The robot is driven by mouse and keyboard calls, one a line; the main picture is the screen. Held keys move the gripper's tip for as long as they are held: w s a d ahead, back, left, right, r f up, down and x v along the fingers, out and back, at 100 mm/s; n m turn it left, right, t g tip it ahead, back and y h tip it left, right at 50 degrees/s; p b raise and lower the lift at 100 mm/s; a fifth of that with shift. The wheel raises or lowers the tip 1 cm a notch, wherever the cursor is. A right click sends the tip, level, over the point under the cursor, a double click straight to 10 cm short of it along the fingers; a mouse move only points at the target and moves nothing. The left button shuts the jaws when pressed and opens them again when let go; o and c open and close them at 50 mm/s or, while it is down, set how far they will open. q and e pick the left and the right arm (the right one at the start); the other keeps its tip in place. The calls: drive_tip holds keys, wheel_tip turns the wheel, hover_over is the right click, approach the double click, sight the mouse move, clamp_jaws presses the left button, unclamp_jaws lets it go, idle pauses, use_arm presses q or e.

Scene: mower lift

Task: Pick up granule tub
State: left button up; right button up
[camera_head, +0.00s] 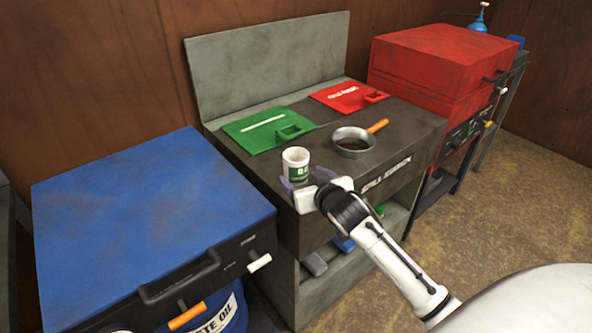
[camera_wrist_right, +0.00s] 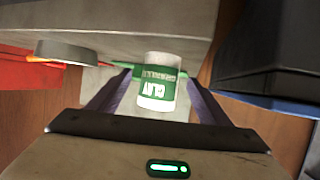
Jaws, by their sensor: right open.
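The granule tub (camera_head: 296,161) is a small white tub with a green label, standing upright near the front left corner of the dark bench top. In the right wrist view the tub (camera_wrist_right: 157,82) is between the two purple fingers, with space visible on both sides. My right gripper (camera_head: 297,186) is open at the bench's front edge, at the tub. Its fingers partly hide the tub's lower part in the head view. I cannot tell whether either finger touches it. My left gripper is not in view.
A round grey pan (camera_head: 353,141) with an orange handle, a green lidded plate (camera_head: 265,130) and a red one (camera_head: 349,96) lie on the bench (camera_head: 405,120). A blue cabinet (camera_head: 150,215) stands left, a red one (camera_head: 440,65) right.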

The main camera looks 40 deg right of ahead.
sight(296, 170)
drive_tip(key=shift+r+x, duration=0.1)
drive_tip(key=shift+x, duration=1.25)
drive_tip(key=shift+r+x, duration=0.15)
drive_tip(key=shift+x, duration=1.15)
drive_tip(key=shift+w, duration=0.1)
drive_tip(key=c, duration=1.2)
